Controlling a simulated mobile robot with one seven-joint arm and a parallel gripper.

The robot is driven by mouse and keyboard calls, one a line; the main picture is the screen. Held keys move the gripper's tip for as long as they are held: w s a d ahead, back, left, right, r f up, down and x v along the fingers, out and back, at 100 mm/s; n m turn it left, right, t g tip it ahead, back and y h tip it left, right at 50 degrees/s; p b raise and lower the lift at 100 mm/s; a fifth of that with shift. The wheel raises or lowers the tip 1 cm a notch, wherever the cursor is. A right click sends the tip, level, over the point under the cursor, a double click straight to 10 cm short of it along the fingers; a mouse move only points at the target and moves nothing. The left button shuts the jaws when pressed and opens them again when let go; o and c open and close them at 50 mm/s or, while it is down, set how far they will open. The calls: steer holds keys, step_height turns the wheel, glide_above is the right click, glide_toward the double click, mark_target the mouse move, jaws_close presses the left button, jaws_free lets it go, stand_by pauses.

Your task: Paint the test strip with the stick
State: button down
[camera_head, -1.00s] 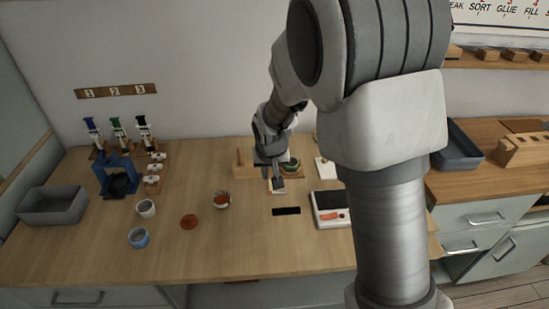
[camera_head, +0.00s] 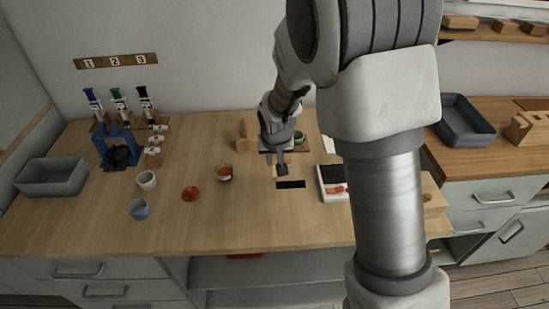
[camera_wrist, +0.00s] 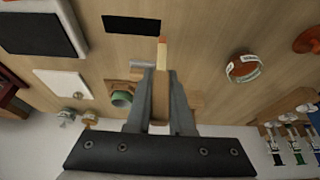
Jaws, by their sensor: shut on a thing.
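My gripper (camera_head: 282,170) is shut on a slim wooden stick (camera_wrist: 161,85), which points away from the jaws and has an orange tip. In the head view the gripper is just behind a flat black strip (camera_head: 291,185) on the table. In the wrist view the stick's tip lies below and right of the black strip (camera_wrist: 131,25), apart from it in the picture. Its height above the table is hard to tell. A small round dish with orange-red contents (camera_head: 223,173) stands left of the strip; it also shows in the wrist view (camera_wrist: 243,68).
A white and black device (camera_head: 333,183) sits right of the strip. A white card (camera_wrist: 63,83) and a green round item (camera_wrist: 121,99) are near the gripper. An orange-brown disc (camera_head: 191,193), cups (camera_head: 139,209) and a blue stand (camera_head: 118,147) are left. The front table is clear.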

steer(key=shift+f+b, duration=0.85)
steer(key=shift+f, duration=0.15)
stand_by(0.3)
steer(key=shift+d, duration=0.1)
